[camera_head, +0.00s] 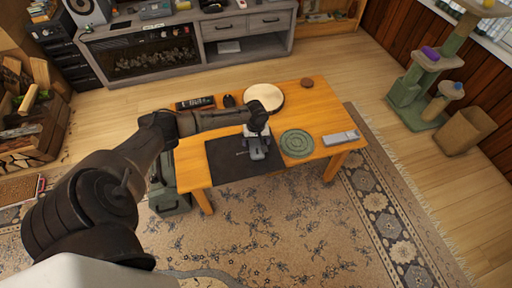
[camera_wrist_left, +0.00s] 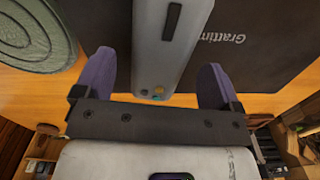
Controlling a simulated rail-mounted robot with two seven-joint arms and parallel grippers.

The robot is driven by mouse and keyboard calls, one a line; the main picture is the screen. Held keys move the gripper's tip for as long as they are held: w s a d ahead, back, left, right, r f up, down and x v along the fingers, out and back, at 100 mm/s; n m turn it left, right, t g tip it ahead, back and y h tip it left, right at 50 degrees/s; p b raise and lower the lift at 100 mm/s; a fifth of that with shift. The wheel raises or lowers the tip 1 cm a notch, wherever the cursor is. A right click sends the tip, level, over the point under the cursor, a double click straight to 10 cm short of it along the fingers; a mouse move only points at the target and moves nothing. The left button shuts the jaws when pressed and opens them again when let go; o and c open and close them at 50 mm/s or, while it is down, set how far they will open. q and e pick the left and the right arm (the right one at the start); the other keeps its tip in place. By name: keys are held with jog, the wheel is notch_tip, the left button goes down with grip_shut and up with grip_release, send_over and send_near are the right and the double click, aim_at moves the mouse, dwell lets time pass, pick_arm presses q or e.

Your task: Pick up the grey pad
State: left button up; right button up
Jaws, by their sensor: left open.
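A flat dark grey pad (camera_head: 226,162) with lettering lies on the wooden table near its front edge; it also shows in the left wrist view (camera_wrist_left: 270,62). My left gripper (camera_head: 258,150) reaches over the pad's right part, pointing down. In the left wrist view its two purple-tipped fingers (camera_wrist_left: 158,85) are apart. A light grey oblong device (camera_wrist_left: 166,40) with a dark slot shows between them, over the pad's edge. I cannot tell whether the fingers touch it. The gripper hides part of the pad. My right gripper is not in view.
On the table (camera_head: 297,92), a round green mat (camera_head: 297,143) lies right of the gripper. A flat light grey box (camera_head: 341,137) lies farther right. A round pale board (camera_head: 265,97) and a small dark object (camera_head: 229,101) lie behind.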

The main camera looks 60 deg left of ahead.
pick_arm(q)
notch_tip(320, 180, down, 2)
jog(key=shift+f+b, duration=0.1)
jog(key=shift+b, duration=0.3)
jog(key=shift+c, duration=0.2)
jog(key=c, duration=1)
